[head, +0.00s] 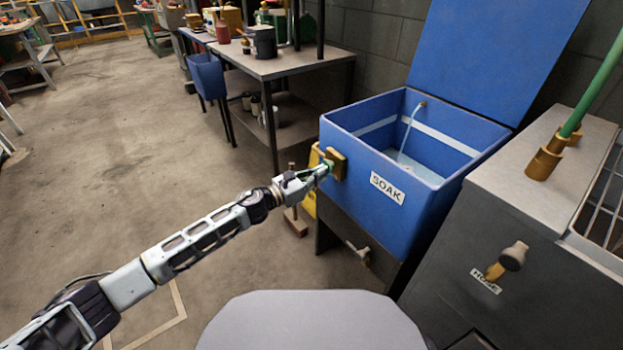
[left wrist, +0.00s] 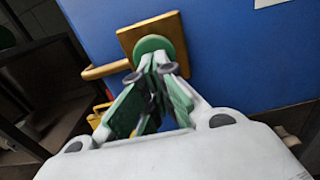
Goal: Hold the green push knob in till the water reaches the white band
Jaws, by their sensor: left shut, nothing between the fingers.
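The green push knob (left wrist: 153,46) sits on a brass plate (left wrist: 125,38) on the blue tank's front, near its left corner. In the head view the knob is mostly hidden behind my gripper, beside the brass plate (head: 337,162). My left gripper (head: 322,169) is shut and empty, its fingertips (left wrist: 158,66) at the knob and seemingly touching it. How far the knob is in, I cannot tell. The blue tank (head: 357,170) is labelled SOAK. A thin stream of water (head: 408,130) runs from a spout inside. The white band (head: 440,138) shows on the inner walls, above the water (head: 415,168). My right gripper is out of view.
A grey cabinet (head: 520,215) with a HOSE label and lever stands right of the tank. A workbench (head: 285,66) with pots is behind. Open floor lies left.

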